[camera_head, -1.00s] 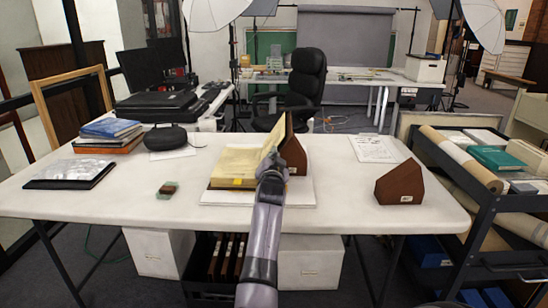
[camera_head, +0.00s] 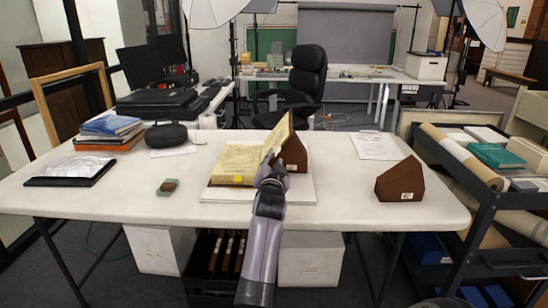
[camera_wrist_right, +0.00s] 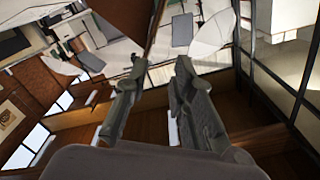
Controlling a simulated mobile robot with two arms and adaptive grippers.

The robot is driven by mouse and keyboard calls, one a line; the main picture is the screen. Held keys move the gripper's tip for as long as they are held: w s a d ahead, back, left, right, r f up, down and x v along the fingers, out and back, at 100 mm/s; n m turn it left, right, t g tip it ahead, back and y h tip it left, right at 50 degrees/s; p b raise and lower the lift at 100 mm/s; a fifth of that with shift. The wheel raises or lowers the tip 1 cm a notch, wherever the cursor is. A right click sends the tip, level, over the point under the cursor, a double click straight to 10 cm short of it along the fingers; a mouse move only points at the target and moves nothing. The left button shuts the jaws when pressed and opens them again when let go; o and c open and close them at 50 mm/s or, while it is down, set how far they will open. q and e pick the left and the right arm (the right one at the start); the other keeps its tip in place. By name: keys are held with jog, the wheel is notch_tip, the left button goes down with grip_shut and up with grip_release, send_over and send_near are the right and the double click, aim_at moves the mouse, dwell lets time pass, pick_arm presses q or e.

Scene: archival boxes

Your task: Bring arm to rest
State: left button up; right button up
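An old yellowed book (camera_head: 233,164) lies on a white board (camera_head: 301,190) on the table. One leaf or cover (camera_head: 281,131) stands raised at its right side, beside a brown wedge support (camera_head: 294,153). A second brown wedge (camera_head: 400,181) stands apart at the table's right. My right arm reaches from the front edge to the book. My right gripper (camera_head: 270,168) is at the book's right side, partly hidden by its wrist. In the right wrist view its fingers (camera_wrist_right: 160,64) are apart, with nothing clearly held between them. My left gripper is not in view.
The white table (camera_head: 110,200) also holds stacked books (camera_head: 108,132), a dark round device (camera_head: 165,137), a wrapped flat item (camera_head: 70,171), a small block (camera_head: 168,186) and paper sheets (camera_head: 375,146). A loaded cart (camera_head: 478,230) stands right. The table's front left is clear.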

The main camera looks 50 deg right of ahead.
jog(key=shift+v, duration=0.9)
jog(key=shift+f, duration=0.1)
